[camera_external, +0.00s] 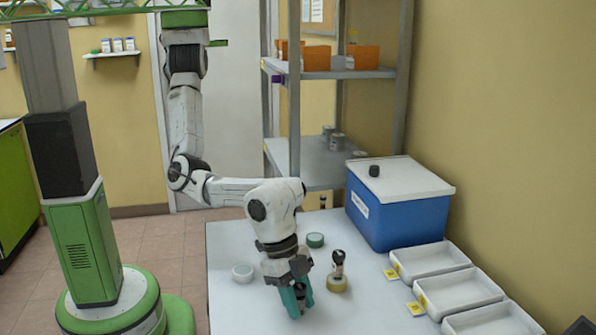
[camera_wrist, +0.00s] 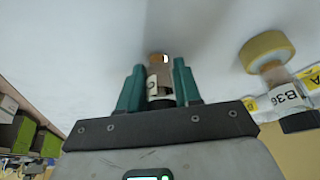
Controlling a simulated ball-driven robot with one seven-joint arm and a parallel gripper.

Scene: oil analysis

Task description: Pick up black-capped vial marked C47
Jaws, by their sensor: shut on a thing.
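My gripper (camera_external: 300,300) points down at the front of the white table, its teal fingers shut on a black-capped vial (camera_external: 299,290). The wrist view shows this vial (camera_wrist: 160,78) between the two fingers of my gripper (camera_wrist: 160,88), its dark cap towards the palm and its tan end away. Its white label shows what looks like a "C"; the rest of the marking is hidden. I cannot tell whether its bottom touches the table. A second black-capped vial (camera_external: 338,262), marked B36 in the wrist view (camera_wrist: 288,95), stands on a yellow ring (camera_external: 337,285) to the right.
A green ring (camera_external: 316,240) and a white ring (camera_external: 243,272) lie on the table. Another dark-capped vial (camera_external: 323,202) stands behind my arm. A blue box (camera_external: 395,215) with a white lid is at the back right. White trays (camera_external: 430,262) with yellow tags line the right side.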

